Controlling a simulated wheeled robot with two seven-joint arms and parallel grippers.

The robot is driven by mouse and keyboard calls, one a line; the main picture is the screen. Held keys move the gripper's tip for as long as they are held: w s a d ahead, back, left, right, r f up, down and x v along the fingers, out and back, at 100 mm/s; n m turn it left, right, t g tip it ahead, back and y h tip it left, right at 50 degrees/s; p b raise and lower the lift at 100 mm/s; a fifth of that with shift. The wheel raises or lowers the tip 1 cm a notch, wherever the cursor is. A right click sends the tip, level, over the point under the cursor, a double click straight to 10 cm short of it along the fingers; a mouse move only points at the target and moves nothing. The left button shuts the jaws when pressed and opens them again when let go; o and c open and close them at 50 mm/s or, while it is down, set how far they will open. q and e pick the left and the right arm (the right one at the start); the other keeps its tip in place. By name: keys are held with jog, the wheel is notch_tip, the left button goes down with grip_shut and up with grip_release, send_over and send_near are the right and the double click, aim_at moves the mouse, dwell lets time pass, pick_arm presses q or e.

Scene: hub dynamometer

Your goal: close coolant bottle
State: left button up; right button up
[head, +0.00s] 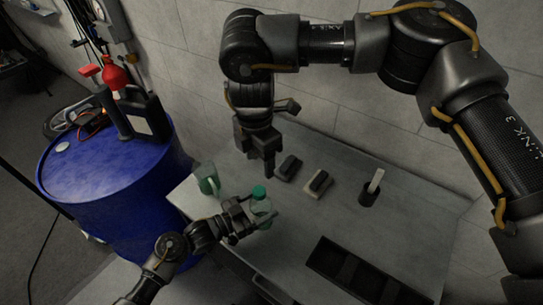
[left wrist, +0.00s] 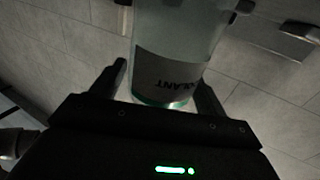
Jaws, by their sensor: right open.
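The coolant bottle (head: 262,208), clear with a green cap (head: 259,192) on top, is upright at the left part of the grey table. My right gripper (head: 262,168) points down, open and empty, just above and behind the cap. Whether the cap is tight cannot be told.
A greenish clear cup (head: 208,180) stands left of the bottle. A black tray (head: 360,272) is at the front right. A blue drum (head: 110,185) stands left of the table (head: 400,220).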

pick_arm(q)
jog(key=shift+o, duration=0.5)
jog(key=shift+a, duration=0.1)
jog(key=shift+s+a, duration=0.15)
jog(key=shift+a, duration=0.1)
jog(key=b+v, duration=0.3)
jog(key=v, duration=0.7)
jog(key=shift+s+d, duration=0.1)
jog(key=shift+s, duration=0.05)
